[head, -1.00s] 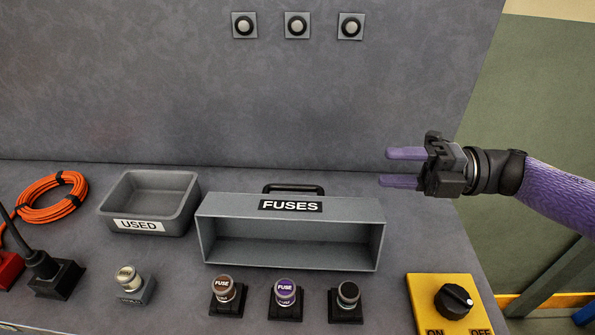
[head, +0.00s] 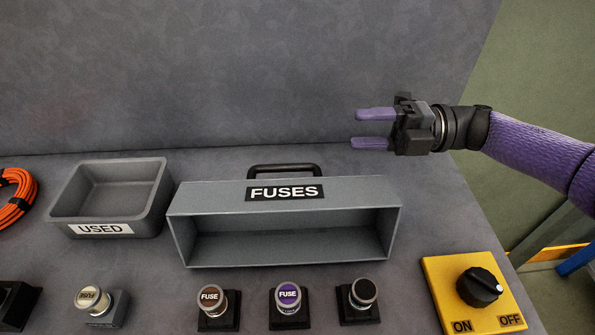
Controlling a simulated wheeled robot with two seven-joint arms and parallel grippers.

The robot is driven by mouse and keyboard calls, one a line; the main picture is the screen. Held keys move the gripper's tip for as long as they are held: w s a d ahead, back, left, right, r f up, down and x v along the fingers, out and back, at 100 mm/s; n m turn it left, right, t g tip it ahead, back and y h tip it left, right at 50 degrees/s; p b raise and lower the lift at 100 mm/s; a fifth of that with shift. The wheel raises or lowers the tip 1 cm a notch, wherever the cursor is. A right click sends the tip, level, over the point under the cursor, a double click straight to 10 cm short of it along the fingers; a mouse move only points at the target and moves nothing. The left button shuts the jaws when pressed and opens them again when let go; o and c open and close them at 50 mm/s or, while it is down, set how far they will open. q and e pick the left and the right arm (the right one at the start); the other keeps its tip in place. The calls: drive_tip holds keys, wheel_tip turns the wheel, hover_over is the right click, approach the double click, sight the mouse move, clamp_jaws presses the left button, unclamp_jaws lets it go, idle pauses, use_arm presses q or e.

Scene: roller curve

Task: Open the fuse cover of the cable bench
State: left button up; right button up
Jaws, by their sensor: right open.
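The grey fuse cover (head: 220,196), labelled FUSES, stands on the bench in the middle of the head view. Its front shows an open, dark hollow. A black handle (head: 284,169) rises at its back top edge. In front of it stand a brown-topped fuse (head: 211,298), a purple-topped fuse (head: 288,296) and a black-topped holder (head: 364,292). My right gripper (head: 373,129) is open and empty, its two purple fingers pointing left. It is above and to the right of the handle, apart from it. My left gripper is not in view.
A grey tray labelled USED (head: 155,217) stands left of the cover. A single pale-topped fuse (head: 90,299) is in front of it. A yellow switch box (head: 440,285) with a black knob is at the front right. An orange cable coil (head: 16,198) lies far left.

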drive_tip(key=b, duration=0.6)
approach(299, 164)
drive_tip(key=shift+a+f, duration=0.15)
drive_tip(key=shift+f, duration=0.4)
drive_tip(key=a, duration=0.9)
drive_tip(key=shift+a+r, duration=0.1)
drive_tip(key=shift+r, duration=0.05)
drive_tip(key=shift+a, duration=0.3)
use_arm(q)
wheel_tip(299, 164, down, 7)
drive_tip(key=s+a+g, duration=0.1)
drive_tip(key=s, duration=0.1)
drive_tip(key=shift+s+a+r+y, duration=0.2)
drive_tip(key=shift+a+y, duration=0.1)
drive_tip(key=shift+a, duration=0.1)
use_arm(e)
drive_tip(key=shift+c, duration=0.2)
clamp_jaws()
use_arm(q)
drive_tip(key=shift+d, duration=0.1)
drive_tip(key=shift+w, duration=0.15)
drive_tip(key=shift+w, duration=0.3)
